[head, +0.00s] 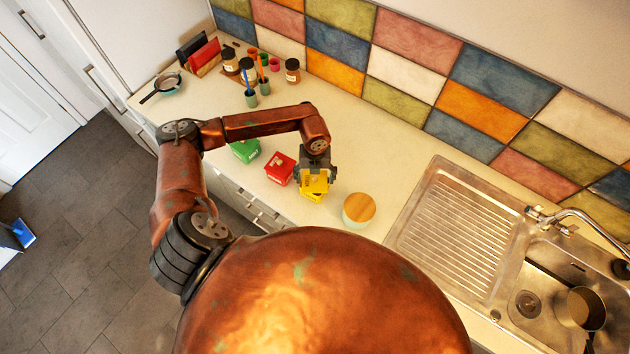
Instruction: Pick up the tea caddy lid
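The pale green canister (357,223) stands upright on the counter, right of my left gripper. Its round wooden lid (359,207) sits on top and looks like the tea caddy lid. My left gripper (317,181) points down over a yellow box (312,196), left of the canister and apart from the lid. Its fingers are close about yellow material; whether they grip it is too small to tell. My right gripper is not in view.
A red box (280,169) and a green box (245,151) stand left of the gripper. Jars (292,71) and small pots stand at the back. The sink's drainboard (455,235) is to the right. Bare counter lies behind the canister.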

